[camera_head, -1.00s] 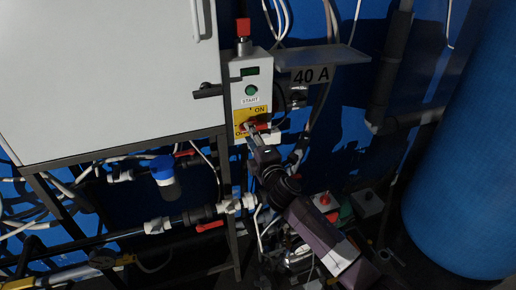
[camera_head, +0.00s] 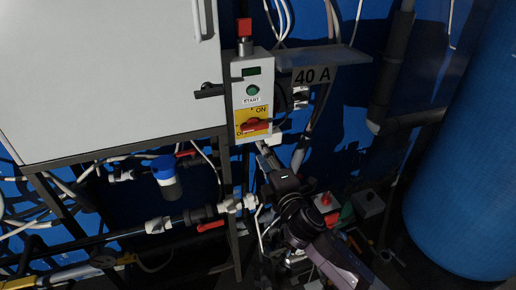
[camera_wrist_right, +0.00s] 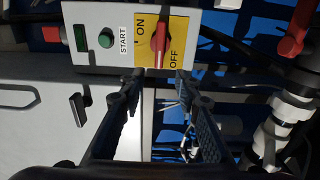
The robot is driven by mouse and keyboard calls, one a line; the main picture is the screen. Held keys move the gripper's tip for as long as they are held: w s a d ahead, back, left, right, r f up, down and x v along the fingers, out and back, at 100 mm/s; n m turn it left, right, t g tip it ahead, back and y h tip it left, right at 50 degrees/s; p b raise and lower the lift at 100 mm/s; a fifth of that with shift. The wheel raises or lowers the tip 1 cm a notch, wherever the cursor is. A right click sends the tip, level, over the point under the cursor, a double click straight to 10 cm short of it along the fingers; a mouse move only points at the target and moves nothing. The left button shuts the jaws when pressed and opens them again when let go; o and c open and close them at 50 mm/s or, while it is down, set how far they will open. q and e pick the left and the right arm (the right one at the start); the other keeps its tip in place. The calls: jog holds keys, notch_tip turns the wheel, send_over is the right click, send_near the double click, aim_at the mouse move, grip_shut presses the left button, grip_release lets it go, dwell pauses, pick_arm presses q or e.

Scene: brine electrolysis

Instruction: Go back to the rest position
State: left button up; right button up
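My right gripper (camera_head: 268,152) is just below the grey control box (camera_head: 238,92) in the head view. In the right wrist view its two fingers (camera_wrist_right: 158,76) are spread with nothing between them. The red rotary switch (camera_head: 255,125) sits on a yellow ON/OFF plate (camera_head: 242,114), and my gripper is apart from it. In the right wrist view the switch (camera_wrist_right: 163,42) lies just beyond the fingertips, beside a green START button (camera_wrist_right: 105,39). My left gripper is not in view.
A white cabinet (camera_head: 105,75) stands at the left, with pipes and a blue-topped filter (camera_head: 164,170) below. A shelf marked 40 A (camera_head: 325,56) juts out right of the box. A large blue tank (camera_head: 470,150) stands at the right. A red-button box (camera_head: 325,201) sits low near my arm.

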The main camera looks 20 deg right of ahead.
jog(key=s+d+f+m+g+h, duration=0.3)
jog(key=s+f+m+g, duration=0.4)
jog(key=s+f+m, duration=0.5)
jog(key=s+a+f+m+g+y, duration=0.15)
jog(key=s+f+g, duration=0.25)
jog(key=s, duration=0.9)
jog(key=s+a+f+m+g+y, duration=0.1)
jog(key=s+a+f+m+g, duration=0.2)
jog(key=s, duration=0.9)
jog(key=s+d+f+g+b, duration=0.1)
jog(key=s+f+g+b, duration=0.15)
jog(key=f, duration=2.85)
jog(key=s+d+f, duration=0.3)
jog(key=s+f, duration=1.3)
jog(key=s, duration=0.1)
jog(key=shift+b, duration=0.35)
